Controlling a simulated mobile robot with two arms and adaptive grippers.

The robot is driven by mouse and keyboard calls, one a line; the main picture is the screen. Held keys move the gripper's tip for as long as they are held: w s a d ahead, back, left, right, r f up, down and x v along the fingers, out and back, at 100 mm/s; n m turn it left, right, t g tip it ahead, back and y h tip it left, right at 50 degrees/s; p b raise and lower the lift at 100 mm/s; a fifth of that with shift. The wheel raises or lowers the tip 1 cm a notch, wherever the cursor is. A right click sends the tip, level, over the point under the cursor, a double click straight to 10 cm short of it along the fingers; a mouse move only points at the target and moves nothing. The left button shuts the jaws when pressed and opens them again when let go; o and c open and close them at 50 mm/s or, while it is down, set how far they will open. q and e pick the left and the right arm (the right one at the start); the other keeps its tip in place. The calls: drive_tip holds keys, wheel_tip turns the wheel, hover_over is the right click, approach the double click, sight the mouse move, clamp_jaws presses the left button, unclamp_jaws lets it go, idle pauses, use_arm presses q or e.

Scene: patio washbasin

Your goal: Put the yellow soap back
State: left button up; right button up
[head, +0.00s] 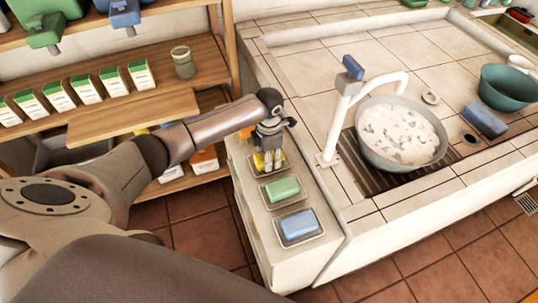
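The yellow soap (259,161) shows only in part, at the farthest of three small dishes on the narrow cabinet beside the basin. My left gripper (270,161) points down over that dish (281,173), with its fingers at the yellow soap. The gripper hides most of the soap, so I cannot tell whether the fingers grip it or whether it rests on the dish. Green soap (283,188) lies in the middle dish and blue soap (299,225) in the nearest dish. My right gripper is not in view.
A white faucet (343,115) with a blue top stands right of the dishes, over a bowl of foamy water (400,133). A blue block (485,120) and a teal bowl (507,87) are further right. Wooden shelves (135,115) with several boxes stand at left.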

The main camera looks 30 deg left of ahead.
use_arm(q)
drive_tip(key=o, duration=0.3)
drive_tip(key=shift+r, duration=0.2)
drive_tip(key=shift+w+r, duration=0.1)
drive_tip(key=shift+r, duration=0.2)
wheel_tip(320, 180, up, 11)
drive_tip(key=shift+r+b, duration=0.2)
drive_tip(key=shift+b, duration=0.95)
